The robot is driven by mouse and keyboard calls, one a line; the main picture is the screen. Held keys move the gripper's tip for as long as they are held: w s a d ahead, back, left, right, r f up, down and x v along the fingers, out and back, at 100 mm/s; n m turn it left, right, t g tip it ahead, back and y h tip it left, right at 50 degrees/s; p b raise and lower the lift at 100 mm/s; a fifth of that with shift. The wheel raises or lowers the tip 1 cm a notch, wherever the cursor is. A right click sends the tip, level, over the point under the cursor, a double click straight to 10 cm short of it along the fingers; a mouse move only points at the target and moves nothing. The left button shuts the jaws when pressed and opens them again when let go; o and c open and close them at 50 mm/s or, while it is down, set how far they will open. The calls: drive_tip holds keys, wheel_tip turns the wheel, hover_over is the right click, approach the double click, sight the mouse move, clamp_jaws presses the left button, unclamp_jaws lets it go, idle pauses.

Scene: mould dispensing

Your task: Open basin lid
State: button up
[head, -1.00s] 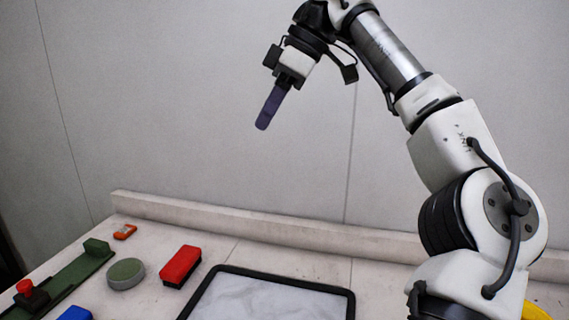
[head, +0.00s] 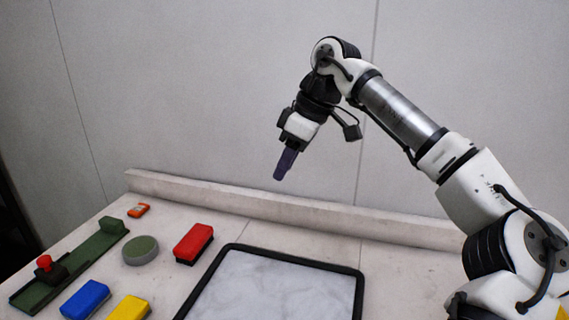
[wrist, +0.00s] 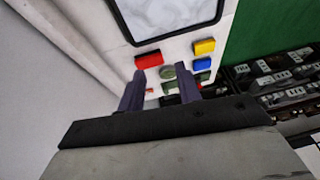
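A large black-framed panel (head: 362,292) with a pale, crinkled grey surface lies at the bench's front middle; its near side is cut off. It also shows at the top of the wrist view (wrist: 222,8). A round green disc with a grey rim (head: 140,250) lies to its left. I cannot tell for sure which is the basin lid. My gripper (head: 282,176) hangs in the air, well above the bench, pointing down. In the wrist view its two dark fingers (wrist: 160,82) are apart, with nothing held between them.
A red block (head: 193,243), a blue block (head: 85,299) and a yellow block (head: 130,308) lie left of the panel. A green rail with a red knob (head: 68,264) and a small orange item (head: 139,210) lie farther left. A raised ledge (head: 290,209) runs along the back wall.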

drive_tip(key=shift+a+f, duration=0.25)
drive_tip(key=shift+f, duration=0.3)
clamp_jaws()
drive_tip(key=c, duration=0.7)
unclamp_jaws()
drive_tip(key=o, duration=0.7)
drive_tip(key=b+v, duration=0.1)
drive_tip(key=v, duration=1.3)
